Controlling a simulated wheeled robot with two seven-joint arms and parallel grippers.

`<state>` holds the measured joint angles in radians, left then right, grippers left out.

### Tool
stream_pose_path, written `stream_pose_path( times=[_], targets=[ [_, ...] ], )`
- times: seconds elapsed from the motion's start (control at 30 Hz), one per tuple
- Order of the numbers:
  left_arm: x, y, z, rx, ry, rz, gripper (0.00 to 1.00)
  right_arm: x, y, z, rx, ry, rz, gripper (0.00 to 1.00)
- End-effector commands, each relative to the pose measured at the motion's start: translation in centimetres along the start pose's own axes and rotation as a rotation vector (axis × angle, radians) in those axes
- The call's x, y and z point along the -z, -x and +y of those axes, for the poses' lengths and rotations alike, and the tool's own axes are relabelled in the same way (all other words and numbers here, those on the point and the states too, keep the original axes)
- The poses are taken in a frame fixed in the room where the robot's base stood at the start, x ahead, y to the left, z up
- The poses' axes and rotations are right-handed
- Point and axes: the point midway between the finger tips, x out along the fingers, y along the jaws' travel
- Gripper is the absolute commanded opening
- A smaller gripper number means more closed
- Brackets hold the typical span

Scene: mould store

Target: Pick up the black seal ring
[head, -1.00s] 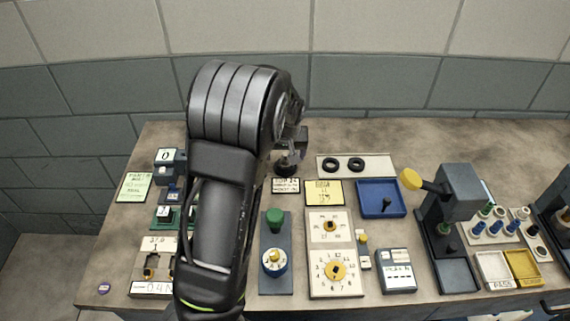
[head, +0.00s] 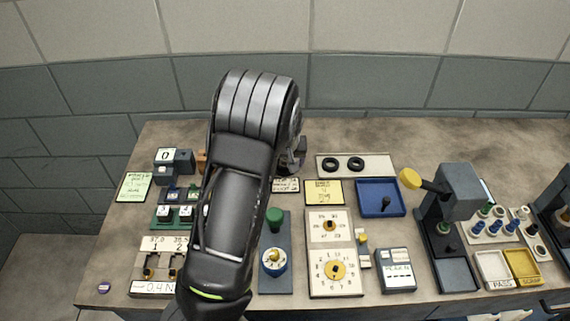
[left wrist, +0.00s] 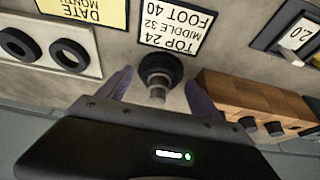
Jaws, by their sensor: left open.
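In the left wrist view a black ring-shaped piece (left wrist: 160,68) sits around or against a short grey post, just beyond my left gripper (left wrist: 157,92). The gripper is open, with one finger on each side of the post and nothing gripped. Whether the ring is loose on the post I cannot tell. Two more black rings lie on a pale tray (head: 378,161) in the head view, a left one (head: 330,164) and a right one (head: 356,164). They also show at the left of the wrist view. In the head view my left arm hides the post and ring.
A card marked TOP 24 (left wrist: 178,28) lies just beyond the post. A wooden block (left wrist: 235,92) with dark knobs is close to the right finger. A yellow card (head: 324,192), a blue tray (head: 381,198) and a lever press (head: 450,200) stand to the right. The bench's back right is clear.

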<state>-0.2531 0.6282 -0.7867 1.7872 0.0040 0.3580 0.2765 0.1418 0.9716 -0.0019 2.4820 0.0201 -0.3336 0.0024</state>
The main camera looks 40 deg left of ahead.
Motion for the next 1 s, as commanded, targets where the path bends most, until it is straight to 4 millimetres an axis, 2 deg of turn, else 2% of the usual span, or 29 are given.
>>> stream_pose_path(
  times=[0.4, 1.0],
  targets=[
    [0.01, 0.04, -0.02, 0.000, 0.001, 0.000, 0.74, 0.00, 0.00, 0.00, 0.000, 0.000, 0.000, 0.61],
    [0.01, 0.04, -0.01, 0.000, 0.001, 0.000, 0.25, 0.00, 0.00, 0.00, 0.000, 0.000, 0.000, 0.61]
  ],
)
